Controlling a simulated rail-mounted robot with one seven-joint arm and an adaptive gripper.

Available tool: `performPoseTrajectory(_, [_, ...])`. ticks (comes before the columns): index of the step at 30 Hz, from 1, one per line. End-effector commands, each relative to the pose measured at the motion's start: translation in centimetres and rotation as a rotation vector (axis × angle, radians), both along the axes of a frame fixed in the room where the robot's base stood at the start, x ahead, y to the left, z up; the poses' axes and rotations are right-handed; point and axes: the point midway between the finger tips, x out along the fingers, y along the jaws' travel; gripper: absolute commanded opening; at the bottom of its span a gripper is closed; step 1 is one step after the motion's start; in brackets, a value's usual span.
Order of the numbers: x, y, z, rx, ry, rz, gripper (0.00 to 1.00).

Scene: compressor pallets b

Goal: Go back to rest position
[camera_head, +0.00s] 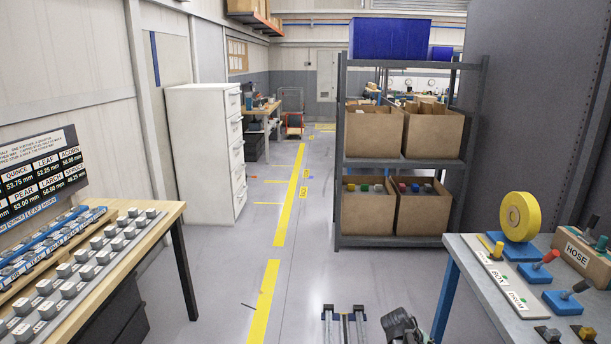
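A dark, rounded mechanical part, which looks like part of my gripper (402,328), shows at the bottom edge, right of centre. It is cut off by the frame. Its fingertips cannot be made out, so I cannot tell whether it is open or shut, or whether it holds anything. It is over the floor between the two benches, left of the right-hand bench (470,278), with no visible contact with anything.
A wooden bench (165,222) with rows of grey-topped parts is on the left. The right bench holds a yellow ring (520,217) and coloured-handled parts. A shelf rack (400,168) with cardboard boxes stands ahead. A metal rail (345,326) is at bottom centre. The yellow-lined aisle is clear.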

Motion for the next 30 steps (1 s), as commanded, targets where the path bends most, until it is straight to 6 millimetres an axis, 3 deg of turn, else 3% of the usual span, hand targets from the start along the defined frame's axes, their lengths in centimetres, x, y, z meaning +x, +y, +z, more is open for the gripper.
performPoseTrajectory(1, [-2.8,2.8,-1.5,0.085,-0.025,-0.060,0.54])
performPoseTrajectory(6, [-8.3,10.3,-5.0,0.341,-0.083,-0.284,0.54])
performPoseTrajectory(17, [-17.5,21.1,-7.5,0.668,-0.067,-0.679,0.54])
performPoseTrajectory(18, [-17.6,20.8,-8.9,0.655,-0.050,-0.682,0.54])
performPoseTrajectory(23, [-20.2,20.7,-12.5,0.628,0.011,-0.699,0.54])
performPoseTrajectory(30, [-26.1,20.6,-18.7,0.582,0.131,-0.737,0.54])
